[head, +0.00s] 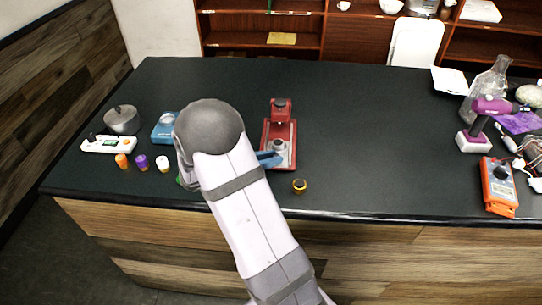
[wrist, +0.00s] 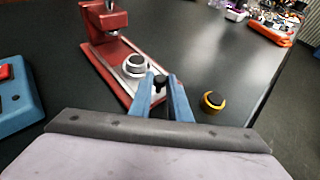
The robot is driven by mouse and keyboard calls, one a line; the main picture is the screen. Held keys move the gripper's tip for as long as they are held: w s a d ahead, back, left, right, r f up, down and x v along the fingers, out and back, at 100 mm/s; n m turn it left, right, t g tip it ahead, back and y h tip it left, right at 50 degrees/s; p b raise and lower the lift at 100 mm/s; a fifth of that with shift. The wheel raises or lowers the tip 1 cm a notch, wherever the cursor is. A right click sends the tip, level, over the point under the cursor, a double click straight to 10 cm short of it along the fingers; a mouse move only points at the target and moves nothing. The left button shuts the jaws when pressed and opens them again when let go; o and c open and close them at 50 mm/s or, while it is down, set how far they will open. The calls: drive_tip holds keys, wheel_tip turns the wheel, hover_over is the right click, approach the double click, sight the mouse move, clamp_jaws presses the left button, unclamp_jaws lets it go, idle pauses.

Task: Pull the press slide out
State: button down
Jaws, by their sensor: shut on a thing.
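The red press (head: 281,106) stands upright on the dark counter, and it also shows in the wrist view (wrist: 106,22). Its press slide, with a silver round cup (wrist: 135,65) on it, sits over the red base; the cup also shows in the head view (head: 278,146). The cup is in front of the press column, not under its head. My gripper (wrist: 160,80) has its blue fingers on both sides of the slide's small black knob, shut on it. In the head view my gripper (head: 270,158) reaches the base's front left, and my arm hides part of the counter.
A yellow-and-black round part (head: 299,186) lies close to the right of my gripper, near the counter's front edge. A blue device (head: 164,128) and a grey pot (head: 122,119) are left. A purple drill (head: 490,106) and an orange meter (head: 498,186) are right. The counter between is clear.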

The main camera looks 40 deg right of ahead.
drive_tip(key=c, duration=1.8)
unclamp_jaws()
drive_tip(key=shift+s+a+f, duration=0.1)
drive_tip(key=shift+s+a, duration=0.05)
drive_tip(key=shift+o, duration=0.6)
drive_tip(key=shift+a, duration=0.1)
drive_tip(key=shift+b+v, duration=0.9)
drive_tip(key=shift+v, duration=2.75)
drive_tip(key=shift+s, duration=0.1)
